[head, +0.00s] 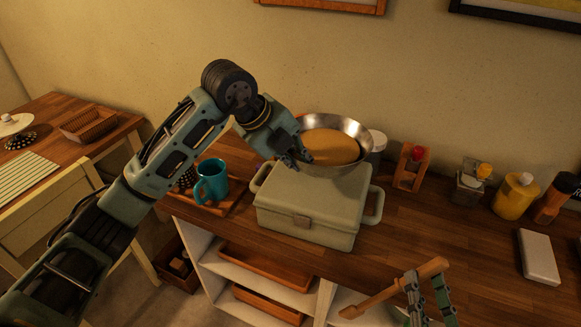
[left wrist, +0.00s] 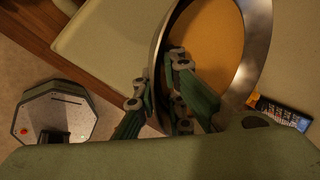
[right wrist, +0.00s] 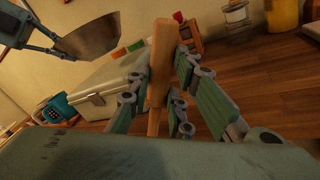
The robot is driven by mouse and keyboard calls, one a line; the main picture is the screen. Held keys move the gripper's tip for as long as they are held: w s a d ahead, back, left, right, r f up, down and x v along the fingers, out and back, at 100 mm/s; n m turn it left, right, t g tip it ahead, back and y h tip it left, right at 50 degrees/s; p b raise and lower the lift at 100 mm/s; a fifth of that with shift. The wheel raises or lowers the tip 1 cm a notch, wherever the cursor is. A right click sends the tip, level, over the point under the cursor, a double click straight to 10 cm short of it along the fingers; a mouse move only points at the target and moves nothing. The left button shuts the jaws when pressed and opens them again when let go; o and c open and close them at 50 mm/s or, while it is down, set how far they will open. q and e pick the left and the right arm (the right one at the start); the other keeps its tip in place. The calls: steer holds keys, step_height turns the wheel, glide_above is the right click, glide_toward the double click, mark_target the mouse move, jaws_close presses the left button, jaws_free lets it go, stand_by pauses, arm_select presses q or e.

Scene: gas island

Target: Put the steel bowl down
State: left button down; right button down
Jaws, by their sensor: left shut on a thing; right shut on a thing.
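The steel bowl (head: 352,125), with smooth orange-brown contents, is over the back of a pale green lidded box (head: 305,225). My left gripper (head: 300,155) is shut on the bowl's near left rim. In the left wrist view one finger is inside the bowl (left wrist: 257,55) and one outside. In the right wrist view the bowl (right wrist: 92,38) is tilted and appears above the box, apart from it. My right gripper (head: 428,298) is shut on a wooden tool (head: 395,290), which also shows upright in the right wrist view (right wrist: 160,55).
A teal mug (head: 212,182) stands on a wooden tray left of the box. To the right are a red-capped bottle in a wooden holder (head: 408,176), a yellow bottle (head: 515,198) and a white slab (head: 538,257). The wooden counter (head: 425,225) is bare right of the box.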

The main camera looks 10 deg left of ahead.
arm_select(q)
steer(key=shift+w+a+f, duration=0.25)
steer(key=shift+w+a, duration=0.05)
steer(key=shift+a, duration=0.25)
step_height(320, 180, down, 4)
steer(key=shift+f+p, duration=0.1)
steer(key=shift+p, duration=0.65)
steer(key=c, duration=2.3)
jaws_free()
steer(key=shift+f, duration=0.2)
steer(key=o, duration=0.5)
steer(key=shift+s, duration=0.1)
steer(key=shift+c, duration=0.2)
steer(key=shift+r, duration=0.1)
